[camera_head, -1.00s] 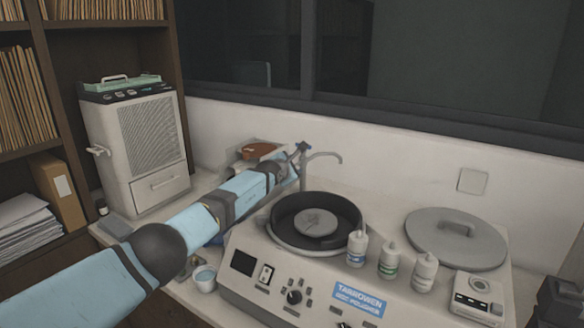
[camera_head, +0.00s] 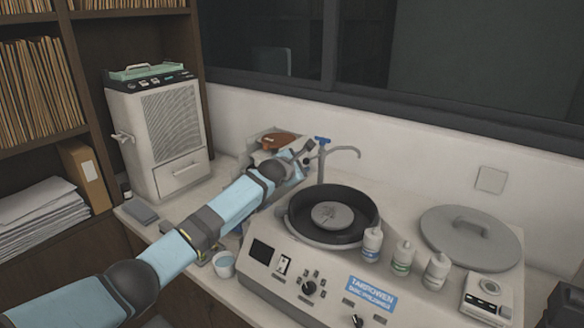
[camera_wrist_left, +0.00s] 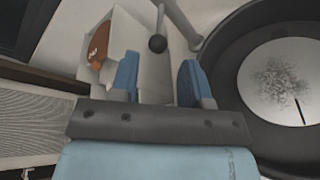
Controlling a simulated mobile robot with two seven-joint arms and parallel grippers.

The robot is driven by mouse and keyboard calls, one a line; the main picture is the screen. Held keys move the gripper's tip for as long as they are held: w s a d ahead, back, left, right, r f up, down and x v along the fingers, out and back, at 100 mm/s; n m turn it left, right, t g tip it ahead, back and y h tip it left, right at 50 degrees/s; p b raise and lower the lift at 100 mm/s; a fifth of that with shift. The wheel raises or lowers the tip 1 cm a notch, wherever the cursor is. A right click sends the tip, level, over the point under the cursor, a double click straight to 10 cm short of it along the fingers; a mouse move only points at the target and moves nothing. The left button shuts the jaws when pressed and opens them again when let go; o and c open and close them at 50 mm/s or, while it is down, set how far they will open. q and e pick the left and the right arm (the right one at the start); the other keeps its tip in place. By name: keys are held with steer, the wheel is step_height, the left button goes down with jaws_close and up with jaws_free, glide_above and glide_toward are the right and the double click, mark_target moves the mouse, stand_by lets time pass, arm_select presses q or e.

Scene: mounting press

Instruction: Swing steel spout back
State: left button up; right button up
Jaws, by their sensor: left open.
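The steel spout (camera_head: 345,151) curves out to the right from an upright post behind the polisher bowl (camera_head: 290,215). A grey tube, seemingly the spout (camera_wrist_left: 183,22), and a dark round knob (camera_wrist_left: 158,43) lie beyond the fingertips. My right gripper is not in view.
The polisher's lidless bowl is right of my left gripper. Several white bottles (camera_head: 403,257) and a round lid (camera_head: 472,238) stand farther right. A box with an orange-brown item (camera_head: 278,141) is behind my gripper. A cup (camera_head: 224,266) sits below my arm.

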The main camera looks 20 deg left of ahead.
arm_select(q)
steer(key=shift+b+v, duration=0.5)
steer(key=shift+v, duration=2)
steer(key=shift+d, duration=0.1)
